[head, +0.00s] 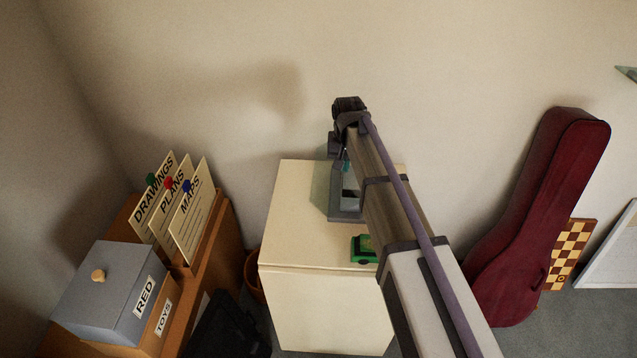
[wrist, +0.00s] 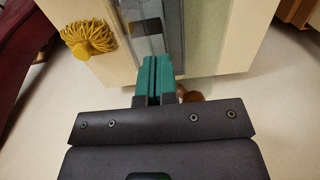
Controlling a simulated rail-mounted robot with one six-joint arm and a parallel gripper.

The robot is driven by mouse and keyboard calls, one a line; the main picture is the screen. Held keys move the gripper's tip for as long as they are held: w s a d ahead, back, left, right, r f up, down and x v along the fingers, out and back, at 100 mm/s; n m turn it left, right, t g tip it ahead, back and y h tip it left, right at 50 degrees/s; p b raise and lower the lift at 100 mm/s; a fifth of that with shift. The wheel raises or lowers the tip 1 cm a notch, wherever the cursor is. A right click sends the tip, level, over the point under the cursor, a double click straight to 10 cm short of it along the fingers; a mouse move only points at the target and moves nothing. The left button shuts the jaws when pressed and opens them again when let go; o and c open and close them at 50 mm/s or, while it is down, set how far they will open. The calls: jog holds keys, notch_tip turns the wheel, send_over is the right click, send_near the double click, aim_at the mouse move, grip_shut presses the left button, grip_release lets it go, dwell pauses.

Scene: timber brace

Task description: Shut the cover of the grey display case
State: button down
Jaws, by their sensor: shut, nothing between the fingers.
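The grey display case (head: 345,208) stands on top of a cream cabinet in the head view, partly hidden behind my arm. In the wrist view its grey frame and glassy face (wrist: 150,22) are just beyond my fingertips. A pale greenish panel (wrist: 207,38) shows beside it there; I cannot tell for sure whether it is the cover, or at what angle the cover stands. My gripper (wrist: 153,72) has teal fingers that are shut with nothing between them. They are close to the case, and I cannot tell whether they touch it. In the head view my gripper (head: 346,166) is mostly hidden.
A green toy car (head: 362,249) sits on the cream cabinet (head: 300,225) near its front edge. A yellow stringy bundle (wrist: 88,38) is beside the case in the wrist view. A brown cabinet with a grey box (head: 110,290) stands left, and a red instrument case (head: 540,220) right.

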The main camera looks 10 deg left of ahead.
jog(key=shift+d+f, duration=0.3)
jog(key=shift+d, duration=0.4)
jog(key=shift+d+f+b, duration=0.1)
jog(key=shift+b, duration=0.25)
jog(key=shift+d+f, duration=0.2)
jog(key=shift+d, duration=0.45)
jog(key=shift+d+f+b, duration=0.35)
jog(key=shift+d+b, duration=0.2)
jog(key=shift+d, duration=0.2)
